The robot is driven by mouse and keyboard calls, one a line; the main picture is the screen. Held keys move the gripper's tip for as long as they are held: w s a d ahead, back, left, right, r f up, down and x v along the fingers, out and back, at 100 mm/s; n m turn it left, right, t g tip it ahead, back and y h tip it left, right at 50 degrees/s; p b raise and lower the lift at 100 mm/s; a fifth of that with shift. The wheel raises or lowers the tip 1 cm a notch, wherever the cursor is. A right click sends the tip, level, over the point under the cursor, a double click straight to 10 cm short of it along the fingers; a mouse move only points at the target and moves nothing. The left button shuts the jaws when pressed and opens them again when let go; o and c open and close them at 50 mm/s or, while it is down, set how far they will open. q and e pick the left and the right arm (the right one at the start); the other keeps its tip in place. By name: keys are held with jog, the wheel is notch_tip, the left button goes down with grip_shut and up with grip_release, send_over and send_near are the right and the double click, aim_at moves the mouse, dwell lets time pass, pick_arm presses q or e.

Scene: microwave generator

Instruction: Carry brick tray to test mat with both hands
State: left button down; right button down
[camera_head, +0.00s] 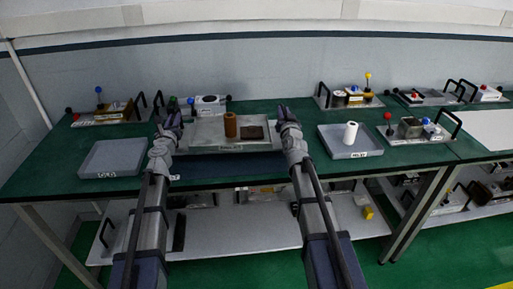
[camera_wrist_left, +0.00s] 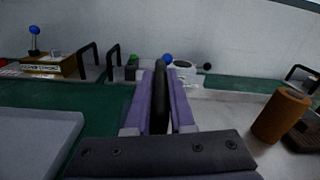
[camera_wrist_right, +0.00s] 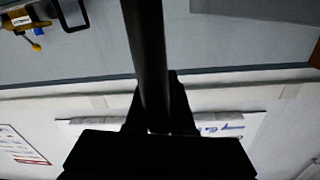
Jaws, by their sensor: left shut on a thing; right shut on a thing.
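The brick tray (camera_head: 205,132) is a shallow grey metal tray at the middle of the green table, holding a brown cylinder (camera_head: 230,125) and a dark brown brick (camera_head: 252,132). My left gripper (camera_head: 174,122) is at its left end, shut on a black handle (camera_wrist_left: 161,95). My right gripper (camera_head: 286,120) is at its right end, shut on a black bar (camera_wrist_right: 150,50), its handle. The tray looks about level; I cannot tell whether it is clear of the tabletop. A pale flat sheet (camera_head: 490,127) lies at the far right; I cannot tell whether it is the test mat.
A grey tray (camera_head: 110,160) stands left of the brick tray. Another grey tray (camera_head: 338,147) with a white cylinder (camera_head: 350,133) stands right of it. Several devices with coloured knobs line the table's back. Green tabletop (camera_head: 300,108) shows between them. A white shelf (camera_head: 240,228) runs underneath.

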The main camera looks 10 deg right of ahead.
aim_at(183, 139)
pick_arm(q)
jog(key=shift+w+d, duration=0.15)
jog(key=shift+d, duration=0.65)
pick_arm(e)
jog(key=shift+s+d, duration=0.15)
jog(key=shift+d, duration=0.45)
pick_arm(q)
jog(key=shift+f, duration=0.2)
pick_arm(e)
jog(key=shift+f, duration=0.15)
